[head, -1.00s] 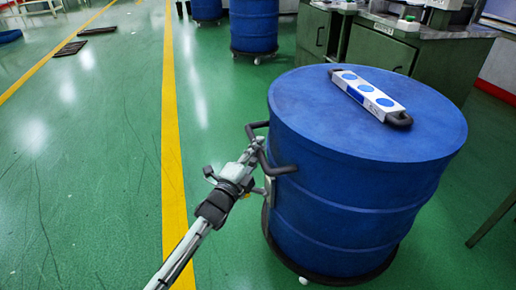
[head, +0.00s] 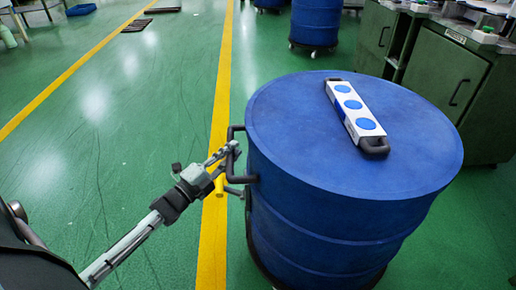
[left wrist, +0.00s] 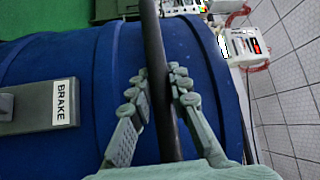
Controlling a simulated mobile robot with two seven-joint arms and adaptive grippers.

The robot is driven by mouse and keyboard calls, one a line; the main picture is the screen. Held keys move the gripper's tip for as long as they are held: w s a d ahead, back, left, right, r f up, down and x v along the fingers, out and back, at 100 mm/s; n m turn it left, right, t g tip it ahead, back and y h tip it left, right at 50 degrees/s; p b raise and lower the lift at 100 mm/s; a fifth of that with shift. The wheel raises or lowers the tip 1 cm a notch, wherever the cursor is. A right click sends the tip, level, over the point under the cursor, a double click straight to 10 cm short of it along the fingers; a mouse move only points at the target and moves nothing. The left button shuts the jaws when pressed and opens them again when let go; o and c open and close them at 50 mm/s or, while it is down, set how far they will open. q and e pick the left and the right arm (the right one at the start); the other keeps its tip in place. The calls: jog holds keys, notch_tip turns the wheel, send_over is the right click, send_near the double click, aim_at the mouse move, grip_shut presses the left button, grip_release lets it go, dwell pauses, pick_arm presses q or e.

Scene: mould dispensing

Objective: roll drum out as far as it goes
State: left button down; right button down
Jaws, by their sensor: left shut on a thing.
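The big blue drum (head: 325,215) stands upright on a dark wheeled base at the right of the head view. A dark bar handle (head: 241,180) sticks out from its left side. My left gripper (head: 228,150) is shut on this handle. In the left wrist view the fingers (left wrist: 160,85) lie on both sides of the dark bar (left wrist: 153,40), with the blue drum wall (left wrist: 85,60) behind. A grey plate labelled BRAKE (left wrist: 62,103) shows on the drum's side there. My right gripper is not in view.
A white bar with blue discs and dark grips (head: 350,105) lies on the drum's lid. Green cabinets (head: 445,75) stand behind on the right. Another blue drum (head: 315,22) stands farther back. A yellow floor line (head: 212,240) runs left of the drum; the green floor beyond is largely clear.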

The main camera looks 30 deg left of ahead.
pick_arm(q)
jog(key=s+a, duration=0.4)
jog(key=a, duration=0.2)
jog(key=shift+a, duration=0.25)
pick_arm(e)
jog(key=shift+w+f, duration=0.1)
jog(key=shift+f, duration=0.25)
pick_arm(q)
jog(key=shift+s+a, duration=0.1)
jog(key=shift+s, duration=0.05)
jog(key=c, duration=1.4)
grip_release()
jog(key=shift+s+a, duration=0.1)
jog(key=v, duration=1.2)
jog(key=shift+r, duration=0.1)
